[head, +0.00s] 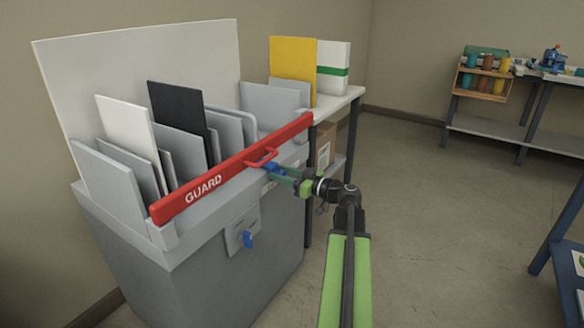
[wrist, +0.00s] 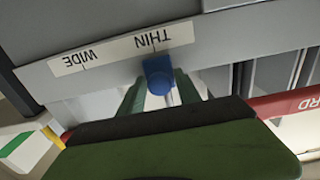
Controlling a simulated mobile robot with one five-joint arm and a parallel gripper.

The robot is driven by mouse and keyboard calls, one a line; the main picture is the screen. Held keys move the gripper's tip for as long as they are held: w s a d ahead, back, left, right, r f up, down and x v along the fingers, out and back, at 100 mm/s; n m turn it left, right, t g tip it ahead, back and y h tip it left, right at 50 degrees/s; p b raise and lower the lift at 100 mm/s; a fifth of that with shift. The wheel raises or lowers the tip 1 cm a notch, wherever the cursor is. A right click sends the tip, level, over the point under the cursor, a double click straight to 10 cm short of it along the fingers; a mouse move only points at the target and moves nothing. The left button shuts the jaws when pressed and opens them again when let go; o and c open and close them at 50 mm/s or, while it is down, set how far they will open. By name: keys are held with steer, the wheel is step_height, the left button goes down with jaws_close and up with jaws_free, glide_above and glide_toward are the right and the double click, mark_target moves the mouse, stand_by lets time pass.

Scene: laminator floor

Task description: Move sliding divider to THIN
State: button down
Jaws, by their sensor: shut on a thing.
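The sliding divider's blue knob (wrist: 158,75) is between the two green fingers of my gripper (wrist: 160,92), which is shut on it. The knob sits against the grey rail, beside the word THIN and its tick on the white label strip (wrist: 125,47). The strip appears upside down in the wrist view, with WIDE to the left. In the head view my gripper (head: 276,170) is at the right part of the machine's front, just below the red guard bar. The blue knob (head: 268,165) shows partly there. The divider plate itself cannot be told apart from the other plates.
The red GUARD bar (head: 225,172) with its handle runs along the machine's top front edge, close above my gripper. A second blue knob (head: 248,240) is on the lower front panel. Several upright sheets stand in the slots. A side table (head: 338,98) stands behind; floor to the right is clear.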

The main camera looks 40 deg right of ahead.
steer(key=shift+s+a, duration=0.1)
steer(key=shift+a, duration=0.25)
steer(key=c, duration=1.1)
jaws_free()
steer(key=shift+s+d, duration=0.1)
steer(key=v, duration=1.7)
steer(key=shift+s, duration=0.1)
